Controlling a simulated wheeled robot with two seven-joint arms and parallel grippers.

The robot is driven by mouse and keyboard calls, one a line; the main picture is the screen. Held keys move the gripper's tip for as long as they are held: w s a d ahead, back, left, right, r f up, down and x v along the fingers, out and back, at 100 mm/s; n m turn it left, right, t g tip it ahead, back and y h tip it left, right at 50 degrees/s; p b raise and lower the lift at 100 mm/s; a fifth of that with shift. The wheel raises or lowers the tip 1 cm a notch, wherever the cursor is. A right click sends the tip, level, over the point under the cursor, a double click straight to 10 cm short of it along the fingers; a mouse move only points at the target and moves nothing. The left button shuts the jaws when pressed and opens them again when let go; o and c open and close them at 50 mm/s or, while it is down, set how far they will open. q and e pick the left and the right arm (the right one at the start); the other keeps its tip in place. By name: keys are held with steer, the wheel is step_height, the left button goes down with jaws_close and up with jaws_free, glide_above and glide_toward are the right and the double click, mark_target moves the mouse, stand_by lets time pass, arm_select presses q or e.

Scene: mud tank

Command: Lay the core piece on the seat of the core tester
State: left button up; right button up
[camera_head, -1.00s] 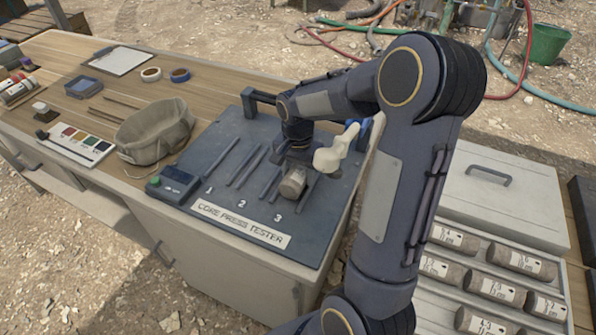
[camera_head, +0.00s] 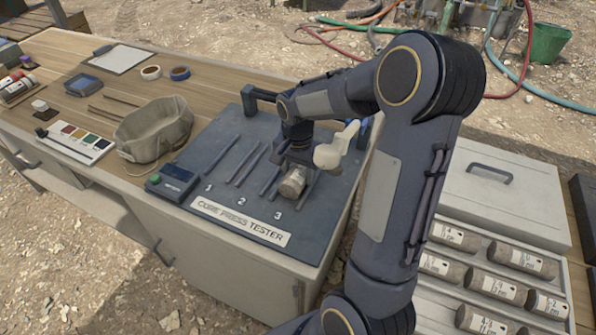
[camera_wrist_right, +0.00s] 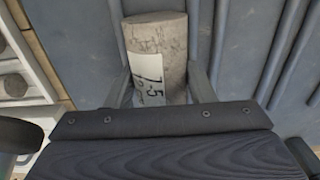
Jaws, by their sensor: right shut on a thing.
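The core piece (camera_head: 293,183) is a short grey-brown cylinder. It lies at the number 3 rails of the core tester (camera_head: 225,200), a dark slate plate with paired rails marked 1, 2 and 3. My right gripper (camera_head: 298,165) is low over the plate and shut on the core piece. In the right wrist view the core piece (camera_wrist_right: 158,40) lies between the two fingers (camera_wrist_right: 160,85), its white label reading 7.5. Beside it run the rails (camera_wrist_right: 268,50). The arm hides part of the plate's far right. I cannot tell whether the core piece touches the rails. My left gripper is not in view.
A cloth bag (camera_head: 155,125) sits left of the tester, near a colour chart (camera_head: 75,142). A core box (camera_head: 505,190) with several labelled cores stands at the right. Rails 1 and 2 are empty.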

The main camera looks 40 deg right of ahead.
steer(key=shift+s+a+f, duration=0.1)
steer(key=shift+f, duration=0.25)
steer(key=o, duration=1.6)
steer(key=shift+f, duration=0.1)
steer(key=shift+c, duration=0.2)
steer(key=shift+s, duration=0.1)
steer(key=r, duration=0.8)
steer(key=shift+w+a+r, duration=0.1)
steer(key=shift+w+r, duration=0.25)
steer(key=shift+w, duration=0.05)
